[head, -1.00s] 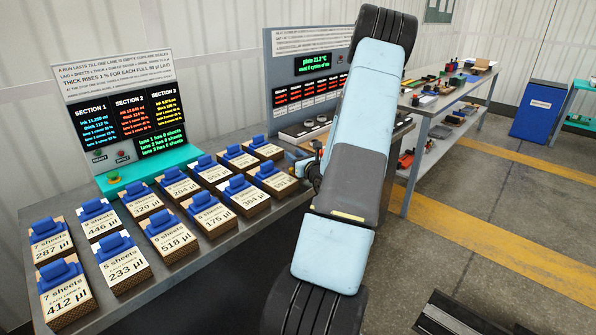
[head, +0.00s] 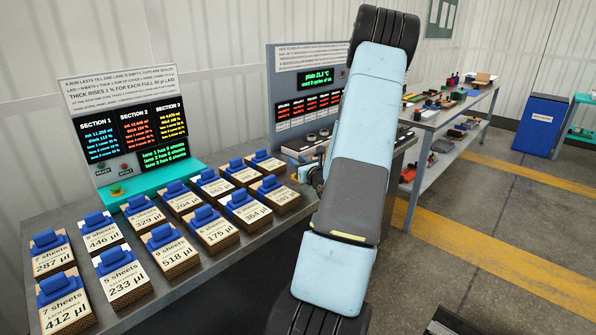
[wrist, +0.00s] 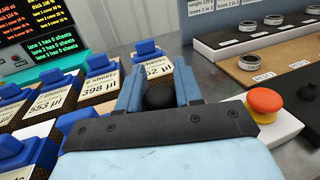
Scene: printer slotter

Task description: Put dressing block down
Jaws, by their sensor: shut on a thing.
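My gripper (wrist: 160,92) is shut on a dark, rounded piece, seen between its two blue-grey fingers in the wrist view; I take it to be the dressing block (wrist: 160,97). Most of the block is hidden by the fingers and the dark gripper body, so I cannot tell whether it touches the bench. In the head view my arm hides the block and most of the gripper. The gripper is over the bench, between the pad rows and a red-orange button (wrist: 265,103) on a white base at right.
Several blue-topped pads (head: 118,275) with number labels stand in two rows on the grey bench. A teal-based display (head: 130,135) stands behind them. A dark stand (wrist: 245,38) with round metal pieces is behind right.

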